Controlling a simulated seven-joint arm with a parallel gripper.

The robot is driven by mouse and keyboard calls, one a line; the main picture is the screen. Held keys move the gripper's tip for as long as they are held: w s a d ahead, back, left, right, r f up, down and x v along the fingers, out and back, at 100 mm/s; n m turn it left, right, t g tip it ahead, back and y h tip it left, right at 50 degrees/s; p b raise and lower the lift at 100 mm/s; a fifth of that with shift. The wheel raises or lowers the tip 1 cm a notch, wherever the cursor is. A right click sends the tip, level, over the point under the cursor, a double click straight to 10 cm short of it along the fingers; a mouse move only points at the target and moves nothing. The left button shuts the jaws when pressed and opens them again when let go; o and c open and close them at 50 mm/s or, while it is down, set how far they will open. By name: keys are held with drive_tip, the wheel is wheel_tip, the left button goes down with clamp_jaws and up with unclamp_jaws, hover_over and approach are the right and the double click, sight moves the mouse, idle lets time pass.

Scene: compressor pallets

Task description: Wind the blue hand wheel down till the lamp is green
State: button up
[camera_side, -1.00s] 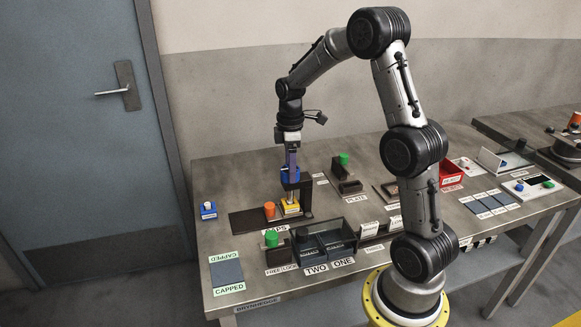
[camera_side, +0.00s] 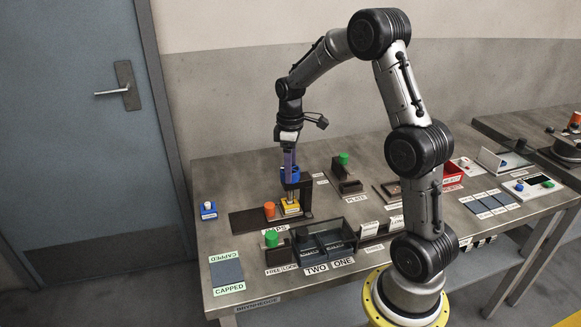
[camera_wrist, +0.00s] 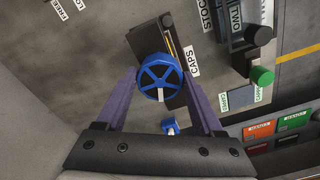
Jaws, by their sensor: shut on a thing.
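The blue hand wheel (camera_side: 291,176) sits at the top of a dark press-like stand (camera_side: 307,198). It also shows spoked, with a white mark on its near side, in the wrist view (camera_wrist: 152,88). My gripper (camera_side: 290,168) points down over the wheel, its purple fingers on either side of the rim, shut on it. A yellow block (camera_side: 290,208) sits below the wheel in the stand. I cannot make out a green-lit lamp; a small blue box with a pale top (camera_side: 208,211) stands at the table's left, its top whitish.
A green-topped part (camera_side: 271,238) and dark bins (camera_side: 325,241) are in front. Another green-topped part (camera_side: 344,158) stands behind right. The table's back left is clear.

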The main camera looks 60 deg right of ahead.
drive_tip(key=m, duration=0.4)
drive_tip(key=shift+m, duration=2)
drive_tip(key=shift+r, duration=0.1)
drive_tip(key=o, duration=1.4)
wheel_tip(320, 180, up, 14)
drive_tip(key=shift+f, duration=0.15)
